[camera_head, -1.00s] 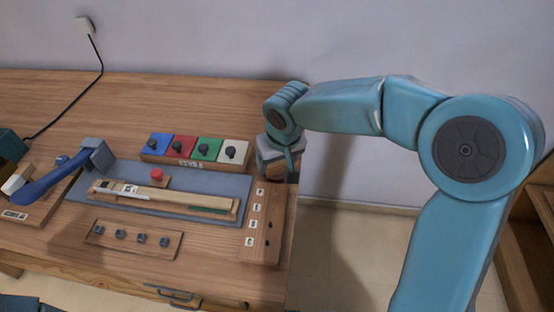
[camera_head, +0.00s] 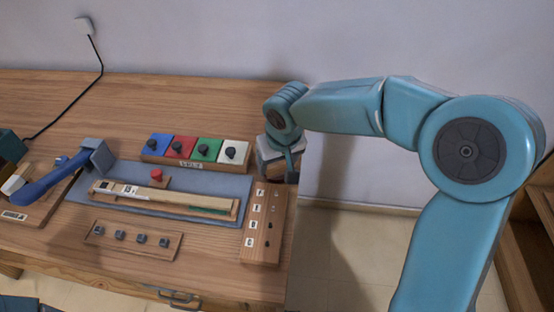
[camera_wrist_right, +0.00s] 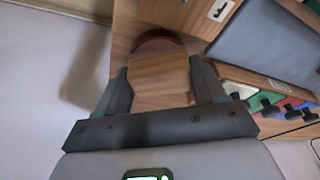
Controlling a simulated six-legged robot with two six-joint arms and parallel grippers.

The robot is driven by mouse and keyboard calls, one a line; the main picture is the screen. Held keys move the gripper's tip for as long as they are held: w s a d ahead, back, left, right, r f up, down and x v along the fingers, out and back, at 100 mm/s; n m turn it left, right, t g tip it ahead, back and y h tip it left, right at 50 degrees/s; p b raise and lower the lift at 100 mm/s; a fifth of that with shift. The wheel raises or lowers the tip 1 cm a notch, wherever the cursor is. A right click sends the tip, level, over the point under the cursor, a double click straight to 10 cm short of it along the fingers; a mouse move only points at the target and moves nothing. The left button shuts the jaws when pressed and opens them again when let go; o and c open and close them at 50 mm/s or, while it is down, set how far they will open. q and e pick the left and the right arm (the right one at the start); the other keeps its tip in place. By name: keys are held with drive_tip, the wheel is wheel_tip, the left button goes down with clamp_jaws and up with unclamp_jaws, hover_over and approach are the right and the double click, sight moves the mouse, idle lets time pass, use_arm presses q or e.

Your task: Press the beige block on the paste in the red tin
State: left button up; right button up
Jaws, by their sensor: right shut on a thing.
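My right gripper (camera_wrist_right: 160,92) is shut on the beige wooden block (camera_wrist_right: 160,75), which sits between its two fingers. The red tin (camera_wrist_right: 152,36) shows in the right wrist view as a dark red round rim just beyond the block, partly covered by it. The paste inside is hidden, and I cannot tell whether the block touches it. In the head view my right gripper (camera_head: 277,165) is low over the table's back right corner, and the tin and block cannot be made out there. My left gripper is not in view.
Left of the gripper stands a rack with blue, red, green and white squares (camera_head: 198,149) bearing dark knobs. A labelled wooden board (camera_head: 263,225) lies just in front. A blue-grey mat (camera_head: 215,181) holds a long key piece (camera_head: 165,197). The table ends close by on the right.

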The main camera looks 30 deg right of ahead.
drive_tip(key=shift+r+p, duration=2.45)
drive_tip(key=shift+r, duration=1.05)
drive_tip(key=shift+f, duration=0.1)
